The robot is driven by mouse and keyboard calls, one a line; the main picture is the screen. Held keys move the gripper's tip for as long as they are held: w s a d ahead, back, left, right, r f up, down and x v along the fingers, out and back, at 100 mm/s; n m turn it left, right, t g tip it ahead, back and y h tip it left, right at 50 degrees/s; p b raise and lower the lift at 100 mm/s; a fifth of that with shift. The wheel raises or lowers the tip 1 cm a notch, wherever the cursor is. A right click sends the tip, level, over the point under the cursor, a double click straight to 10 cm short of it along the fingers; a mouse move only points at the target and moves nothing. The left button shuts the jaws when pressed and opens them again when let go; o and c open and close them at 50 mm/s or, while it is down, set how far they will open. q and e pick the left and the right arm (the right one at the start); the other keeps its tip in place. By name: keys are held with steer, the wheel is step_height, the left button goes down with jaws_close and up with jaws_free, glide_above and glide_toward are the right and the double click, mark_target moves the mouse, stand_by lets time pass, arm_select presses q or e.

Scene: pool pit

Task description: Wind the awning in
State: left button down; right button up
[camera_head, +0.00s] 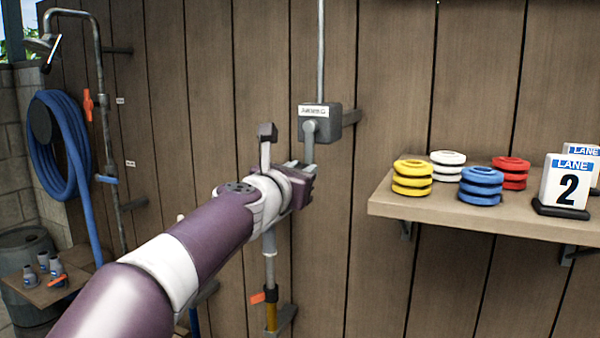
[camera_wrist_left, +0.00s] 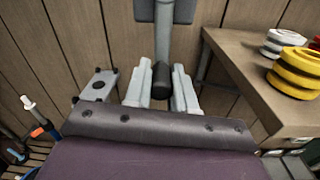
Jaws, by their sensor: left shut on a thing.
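The awning winder box (camera_head: 320,118), grey with a white label, is fixed to the wooden wall, and a thin pole rises from its top. Its grey crank arm (camera_head: 309,148) hangs down from the hub. My left gripper (camera_head: 304,178) is at the lower end of the crank. In the left wrist view, the dark crank handle (camera_wrist_left: 161,78) sits between the two grey fingers of my left gripper (camera_wrist_left: 161,90), which is shut on it. My forearm hides part of the wall below. The awning itself does not show. My right gripper is out of view.
A shelf (camera_head: 480,222) at right holds yellow, white, blue and red ring stacks and a lane sign (camera_head: 568,182). A coiled blue hose (camera_head: 55,150) and pipes are at left. A small ledge (camera_head: 45,288) holds several grey fittings. A valved pipe (camera_head: 270,290) stands below the crank.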

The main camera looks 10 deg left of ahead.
arm_select(q)
steer(key=shift+r, duration=0.1)
steer(key=c, duration=0.9)
jaws_free()
steer(key=shift+c, duration=0.2)
steer(key=shift+s, duration=0.1)
steer(key=b+v, duration=0.2)
steer(key=v, duration=1)
steer(key=shift+s, duration=0.35)
